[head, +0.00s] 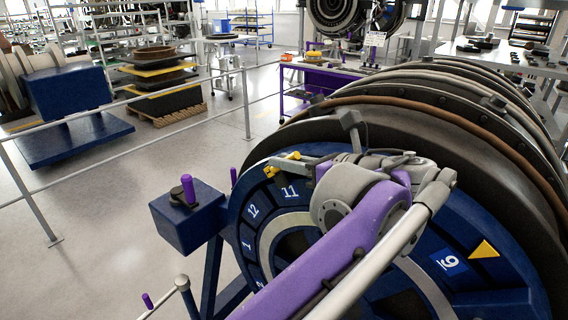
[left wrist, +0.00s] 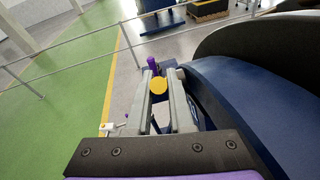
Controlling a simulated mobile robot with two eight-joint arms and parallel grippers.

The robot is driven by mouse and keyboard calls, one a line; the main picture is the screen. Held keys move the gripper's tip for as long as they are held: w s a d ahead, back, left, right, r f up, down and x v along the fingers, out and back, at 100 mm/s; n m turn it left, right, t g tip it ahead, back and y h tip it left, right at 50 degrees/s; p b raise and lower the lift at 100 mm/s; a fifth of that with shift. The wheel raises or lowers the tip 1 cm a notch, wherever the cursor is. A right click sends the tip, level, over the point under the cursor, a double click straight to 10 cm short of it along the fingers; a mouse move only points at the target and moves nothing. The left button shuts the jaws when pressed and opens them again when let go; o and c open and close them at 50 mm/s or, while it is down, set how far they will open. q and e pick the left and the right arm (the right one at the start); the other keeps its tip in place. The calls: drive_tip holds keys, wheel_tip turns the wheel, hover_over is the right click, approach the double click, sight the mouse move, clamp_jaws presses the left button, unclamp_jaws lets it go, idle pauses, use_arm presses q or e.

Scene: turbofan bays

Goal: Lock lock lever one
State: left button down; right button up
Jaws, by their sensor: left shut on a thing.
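A yellow lever (head: 270,171), which I take to be lock lever one, sits at the upper rim of the blue numbered ring (head: 250,215), beside the number 11. In the left wrist view its round yellow end (left wrist: 158,86) is between the two grey fingers. My left gripper (head: 281,162) reaches over the ring from the right and is shut on this lever; it also shows in the left wrist view (left wrist: 159,78). The fingers hide part of the lever. My right gripper is in neither view.
A blue box (head: 188,225) with a purple-handled knob (head: 188,188) stands left of the ring. The large dark engine casing (head: 480,130) fills the right side. A grey railing (head: 130,100) crosses the floor on the left. A purple workbench (head: 318,80) stands behind.

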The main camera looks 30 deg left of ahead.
use_arm(q)
drive_tip(key=shift+d+f+y, duration=0.15)
drive_tip(key=shift+f+y, duration=0.1)
drive_tip(key=shift+y, duration=0.15)
drive_tip(key=c, duration=0.8)
unclamp_jaws()
drive_tip(key=shift+d, duration=0.1)
drive_tip(key=v, duration=1)
drive_tip(key=shift+d+r+b, duration=0.15)
drive_tip(key=shift+d+b, duration=0.15)
drive_tip(key=shift+s, duration=0.1)
